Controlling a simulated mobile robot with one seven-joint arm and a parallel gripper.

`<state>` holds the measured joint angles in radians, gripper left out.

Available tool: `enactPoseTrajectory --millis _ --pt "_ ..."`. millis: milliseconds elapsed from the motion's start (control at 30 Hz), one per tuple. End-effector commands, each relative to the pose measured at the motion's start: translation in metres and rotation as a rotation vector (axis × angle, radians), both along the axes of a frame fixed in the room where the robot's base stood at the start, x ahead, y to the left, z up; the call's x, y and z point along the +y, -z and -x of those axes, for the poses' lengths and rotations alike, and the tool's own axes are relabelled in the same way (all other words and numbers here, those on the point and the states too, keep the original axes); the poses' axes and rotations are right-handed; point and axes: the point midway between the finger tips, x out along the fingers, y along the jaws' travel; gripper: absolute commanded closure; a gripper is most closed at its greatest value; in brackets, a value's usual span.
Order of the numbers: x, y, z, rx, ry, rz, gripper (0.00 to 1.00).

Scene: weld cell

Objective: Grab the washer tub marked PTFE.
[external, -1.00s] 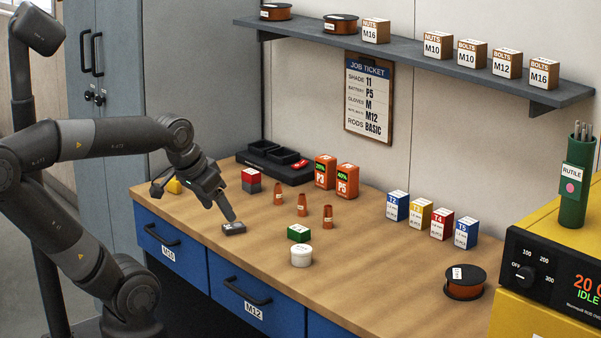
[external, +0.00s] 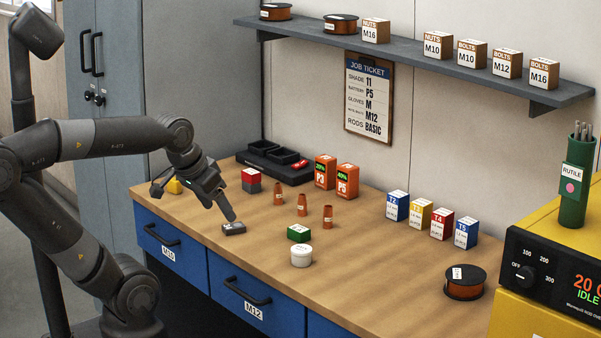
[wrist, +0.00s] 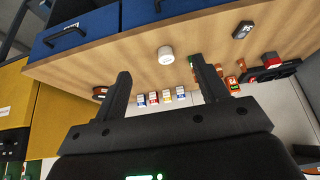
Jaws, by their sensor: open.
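A small white round tub (external: 301,255) stands upright on the wooden bench near its front edge. It also shows in the wrist view (wrist: 166,55), in line with the gap between my fingers. Its label is too small to read, so I cannot confirm PTFE. My gripper (external: 232,216) is above the front left of the bench, left of the tub and apart from it. In the wrist view my gripper (wrist: 162,70) has its two fingers wide apart with nothing held between them.
A small dark block (external: 234,228) lies near my fingertips in the external view. A green box (external: 299,233) and several orange cones (external: 302,205) stand behind the tub. Coloured boxes (external: 418,214) and a spool (external: 465,282) are farther right. The bench between tub and spool is clear.

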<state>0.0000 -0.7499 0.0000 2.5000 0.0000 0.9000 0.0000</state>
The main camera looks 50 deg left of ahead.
Motion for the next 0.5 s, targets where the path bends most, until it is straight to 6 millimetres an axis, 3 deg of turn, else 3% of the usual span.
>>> enactPoseTrajectory --millis 333,500 --pt "0.000 -0.001 -0.003 0.006 -0.001 0.000 0.31" --pt "-0.001 -0.004 -0.025 0.059 -0.009 0.002 0.31"
